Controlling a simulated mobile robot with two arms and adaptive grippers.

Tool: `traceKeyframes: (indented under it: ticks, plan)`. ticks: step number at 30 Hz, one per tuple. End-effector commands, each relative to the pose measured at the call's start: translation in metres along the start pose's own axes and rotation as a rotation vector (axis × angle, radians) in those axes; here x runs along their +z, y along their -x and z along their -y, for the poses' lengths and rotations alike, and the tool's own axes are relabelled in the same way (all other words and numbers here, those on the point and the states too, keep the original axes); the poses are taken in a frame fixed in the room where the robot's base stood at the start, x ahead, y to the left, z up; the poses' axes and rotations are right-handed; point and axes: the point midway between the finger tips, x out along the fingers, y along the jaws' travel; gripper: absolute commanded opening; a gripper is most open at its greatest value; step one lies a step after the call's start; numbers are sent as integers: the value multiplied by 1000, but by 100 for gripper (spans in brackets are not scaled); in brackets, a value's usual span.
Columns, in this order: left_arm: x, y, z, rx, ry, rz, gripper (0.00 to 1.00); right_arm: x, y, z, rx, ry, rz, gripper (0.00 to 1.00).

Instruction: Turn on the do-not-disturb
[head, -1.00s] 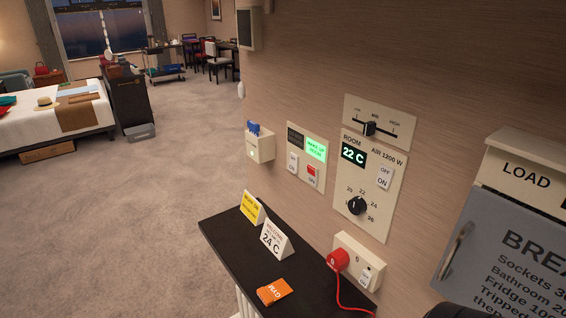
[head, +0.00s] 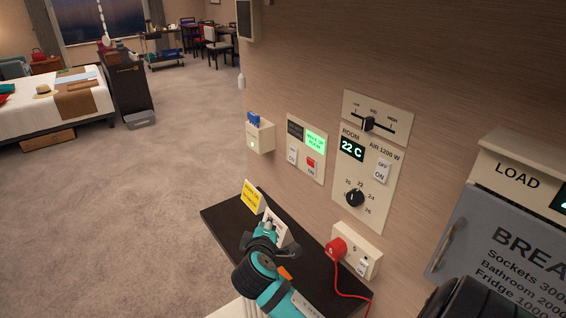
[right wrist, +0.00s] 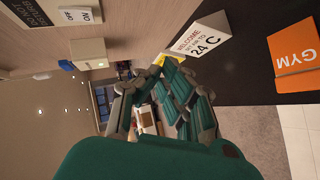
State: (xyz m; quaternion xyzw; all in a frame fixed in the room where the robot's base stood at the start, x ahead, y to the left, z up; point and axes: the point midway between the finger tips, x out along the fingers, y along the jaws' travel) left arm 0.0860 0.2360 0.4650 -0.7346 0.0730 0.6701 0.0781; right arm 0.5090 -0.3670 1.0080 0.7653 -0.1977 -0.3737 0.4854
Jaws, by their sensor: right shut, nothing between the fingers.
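The service panel (head: 306,149) is on the wall in the head view. Its left indicator (head: 295,131) is dark; its right one, reading make up room, (head: 315,141) glows green. Below are a white rocker switch (head: 292,155) at left and a red one (head: 311,164) at right. In the right wrist view, a white off/on switch (right wrist: 77,15) shows at the upper left beside a dark rectangle. My right gripper (head: 263,232) is shut and empty, over the shelf, below and left of the panel, apart from it. Its fingers also show in the right wrist view (right wrist: 160,95). My left gripper is not in view.
The dark shelf (head: 225,215) holds a yellow sign (head: 253,197), a white welcome sign (right wrist: 201,38) and an orange gym card (right wrist: 296,57). A card holder (head: 260,136) is left of the panel. The thermostat (head: 366,175) and a red plug (head: 336,248) are right.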

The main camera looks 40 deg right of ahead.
Motion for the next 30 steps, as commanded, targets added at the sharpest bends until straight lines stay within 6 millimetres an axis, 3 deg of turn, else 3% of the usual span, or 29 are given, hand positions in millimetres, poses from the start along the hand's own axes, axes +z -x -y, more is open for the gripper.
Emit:
traceKeyframes:
  ticks: [1,3,7,21,26,30]
  plan:
    - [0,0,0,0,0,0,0,-13,-8,-28,86,36,0,0]
    - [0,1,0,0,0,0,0,-26,-15,-59,187,89,10,0]
    - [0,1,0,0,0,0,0,-38,-19,-92,295,151,28,0]
    - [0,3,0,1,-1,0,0,-40,-24,-101,317,166,33,0]
    - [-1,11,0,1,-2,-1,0,-40,-44,-109,317,168,35,0]
    - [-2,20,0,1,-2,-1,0,-39,-72,-120,317,167,36,0]
